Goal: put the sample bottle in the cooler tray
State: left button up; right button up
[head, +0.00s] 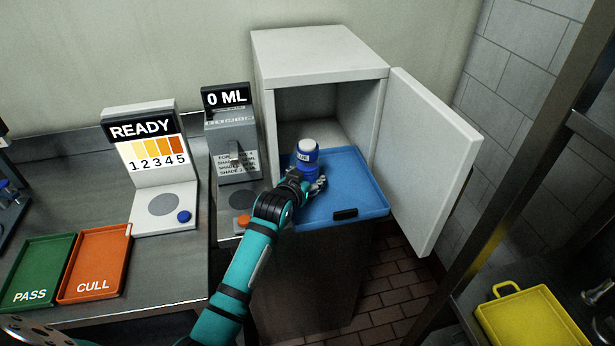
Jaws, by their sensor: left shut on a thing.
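The sample bottle (306,159) is blue with a white cap and a light label band. It stands upright over the left part of the blue cooler tray (350,192). My left gripper (312,182) is shut on the bottle from the near side. Whether the bottle's base touches the tray is hidden behind the gripper. The tray is pulled out from the white cooler (320,60), whose door (430,160) is open to the right. My right gripper is not in view.
Left of the cooler stand a dispenser reading "0 ML" (232,135) and a "READY" shade station (150,160). A green PASS tray (38,270) and an orange CULL tray (97,262) lie on the steel counter. A yellow tray (530,318) is at lower right. The tray's right part is clear.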

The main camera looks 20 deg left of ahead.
pick_arm(q)
jog(key=shift+f, duration=0.1)
jog(key=o, duration=1.4)
jog(key=shift+c, duration=0.2)
jog(key=b+v, duration=0.1)
jog(key=v, duration=1.1)
jog(key=shift+d+r, duration=0.1)
jog(key=shift+r, duration=0.1)
